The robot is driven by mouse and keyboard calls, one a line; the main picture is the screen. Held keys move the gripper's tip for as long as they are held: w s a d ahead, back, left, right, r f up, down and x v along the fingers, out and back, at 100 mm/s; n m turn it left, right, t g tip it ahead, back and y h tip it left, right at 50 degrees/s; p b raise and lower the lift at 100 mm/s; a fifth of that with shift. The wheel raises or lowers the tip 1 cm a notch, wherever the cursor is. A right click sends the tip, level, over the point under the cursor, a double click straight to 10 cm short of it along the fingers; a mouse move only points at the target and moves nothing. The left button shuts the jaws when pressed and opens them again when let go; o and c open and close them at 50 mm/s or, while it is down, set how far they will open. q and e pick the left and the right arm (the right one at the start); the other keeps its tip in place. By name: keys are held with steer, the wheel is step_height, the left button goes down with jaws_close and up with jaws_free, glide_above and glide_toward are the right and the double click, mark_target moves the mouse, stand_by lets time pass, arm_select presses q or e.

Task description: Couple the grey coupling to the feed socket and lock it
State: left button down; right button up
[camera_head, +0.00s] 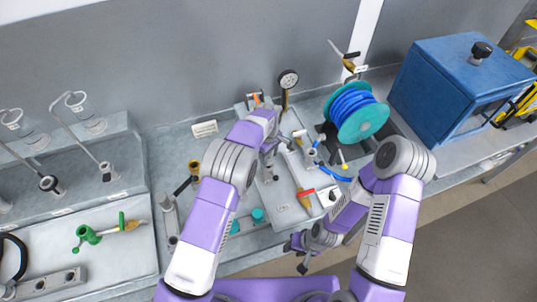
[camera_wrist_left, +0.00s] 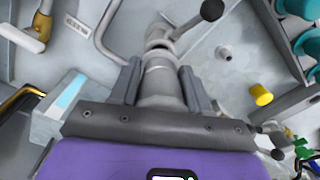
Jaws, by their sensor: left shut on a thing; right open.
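My left gripper (camera_head: 270,158) is over the plate in the middle of the bench. In the left wrist view it (camera_wrist_left: 160,92) is shut on the grey coupling (camera_wrist_left: 160,78), with one finger on each side of its body. A lever with a dark ball knob (camera_wrist_left: 212,10) sticks out just beyond the coupling. A label reading FEED (camera_wrist_left: 75,22) is on the plate to the left. The feed socket seems in line past the coupling's far end; I cannot tell whether they are joined. My right gripper (camera_head: 303,262) is open and empty, low near the bench's front edge.
A gauge (camera_head: 288,79) stands behind the plate. A blue hose reel (camera_head: 356,112) and a blue cabinet (camera_head: 455,85) stand to the right. A green-handled fitting (camera_head: 88,235) lies at the left. A yellow cylinder (camera_wrist_left: 262,95) is beside the held coupling.

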arm_select(q)
steer(key=shift+f+b, duration=0.8)
steer(key=shift+f, duration=0.3)
steer(key=shift+f, duration=0.4)
stand_by(0.4)
steer(key=shift+c, duration=2.3)
jaws_free()
steer(key=shift+c, duration=0.5)
step_height(320, 180, up, 10)
steer(key=p, duration=0.5)
steer(key=shift+r, duration=0.1)
